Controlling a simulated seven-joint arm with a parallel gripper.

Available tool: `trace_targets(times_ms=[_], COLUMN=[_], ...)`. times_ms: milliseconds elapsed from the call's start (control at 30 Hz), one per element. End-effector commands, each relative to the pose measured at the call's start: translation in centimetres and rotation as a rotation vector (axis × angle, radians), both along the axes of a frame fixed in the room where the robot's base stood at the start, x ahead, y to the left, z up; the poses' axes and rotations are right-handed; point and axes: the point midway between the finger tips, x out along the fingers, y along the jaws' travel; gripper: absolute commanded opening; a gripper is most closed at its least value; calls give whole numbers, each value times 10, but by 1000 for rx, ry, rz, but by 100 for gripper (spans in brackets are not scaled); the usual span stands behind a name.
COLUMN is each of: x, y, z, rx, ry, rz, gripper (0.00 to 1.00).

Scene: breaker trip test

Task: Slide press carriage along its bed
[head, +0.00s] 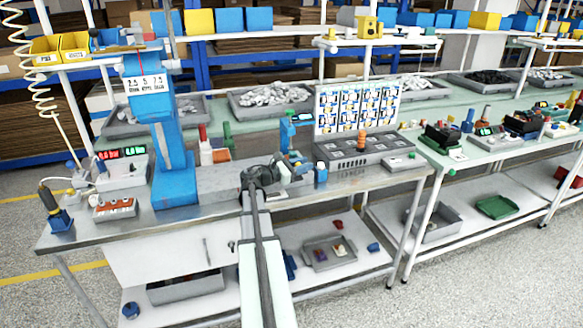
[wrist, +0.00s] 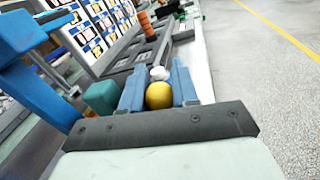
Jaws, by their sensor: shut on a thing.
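My gripper (head: 297,165) is low over the front middle of the bench, beside a small blue press-like stand (head: 287,134) with a green display. In the wrist view my gripper's two blue fingers (wrist: 158,80) are closed around a round yellow knob (wrist: 159,96). A teal block (wrist: 100,97) sits just left of the fingers. The blue stand (wrist: 30,35) shows at upper left there. The carriage and its bed are mostly hidden behind my gripper in the head view, so I cannot tell how far along the bed it stands.
A tall blue press (head: 165,130) stands left. The bench's front edge is close.

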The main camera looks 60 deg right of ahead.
Motion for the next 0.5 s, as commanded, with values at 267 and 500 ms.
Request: trace_targets(times_ms=[267,500], x=[-7,-8], y=[-6,-7], z=[0,0], rx=[0,0], ry=[0,0], rz=[-1,-4], gripper=[0,0])
